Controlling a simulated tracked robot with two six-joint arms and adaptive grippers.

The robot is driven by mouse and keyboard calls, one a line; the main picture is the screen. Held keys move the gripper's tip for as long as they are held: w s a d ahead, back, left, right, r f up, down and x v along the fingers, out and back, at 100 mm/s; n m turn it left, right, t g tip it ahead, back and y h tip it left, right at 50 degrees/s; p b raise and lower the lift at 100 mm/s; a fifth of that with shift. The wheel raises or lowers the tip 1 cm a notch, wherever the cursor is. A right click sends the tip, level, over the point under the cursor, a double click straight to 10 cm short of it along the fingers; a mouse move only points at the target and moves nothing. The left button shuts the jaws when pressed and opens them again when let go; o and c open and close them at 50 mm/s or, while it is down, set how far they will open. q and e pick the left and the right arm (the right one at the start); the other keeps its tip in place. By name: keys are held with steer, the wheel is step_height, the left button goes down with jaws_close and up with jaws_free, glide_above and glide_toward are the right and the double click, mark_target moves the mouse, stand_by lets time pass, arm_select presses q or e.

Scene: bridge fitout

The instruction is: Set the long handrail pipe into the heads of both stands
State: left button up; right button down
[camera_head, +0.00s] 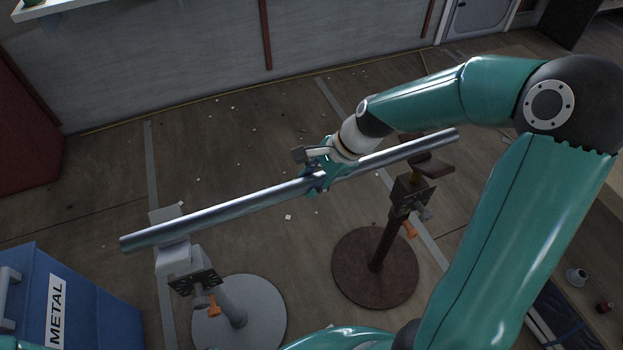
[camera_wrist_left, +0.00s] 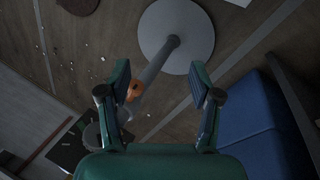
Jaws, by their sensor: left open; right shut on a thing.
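The long silver handrail pipe (camera_head: 225,209) slants across the middle of the head view, its right end higher in the picture. My right gripper (camera_head: 315,178) is shut on it near its middle. The left end crosses over the head of the grey stand (camera_head: 172,257). The right end crosses over the head of the brown stand (camera_head: 428,168). I cannot tell whether the pipe touches either head. My left gripper (camera_wrist_left: 158,72) is open and empty in the left wrist view, with the grey stand (camera_wrist_left: 160,62) and its round base beyond its fingers.
A blue bin marked METAL (camera_head: 80,300) stands at the lower left, close to the grey stand; it also shows in the left wrist view (camera_wrist_left: 245,125). Each stand has an orange knob. Small pale scraps dot the floor (camera_head: 230,130), which is otherwise clear behind the pipe.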

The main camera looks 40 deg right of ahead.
steer(key=shift+f+b, duration=0.8)
steer(key=shift+f, duration=0.35)
steer(key=shift+f+b, duration=0.3)
steer(key=shift+f, duration=0.05)
steer(key=shift+f, duration=0.35)
steer(key=shift+f+b, duration=0.15)
steer(key=shift+b, duration=0.15)
stand_by(0.4)
steer(key=c, duration=0.6)
jaws_free()
steer(key=shift+c, duration=0.2)
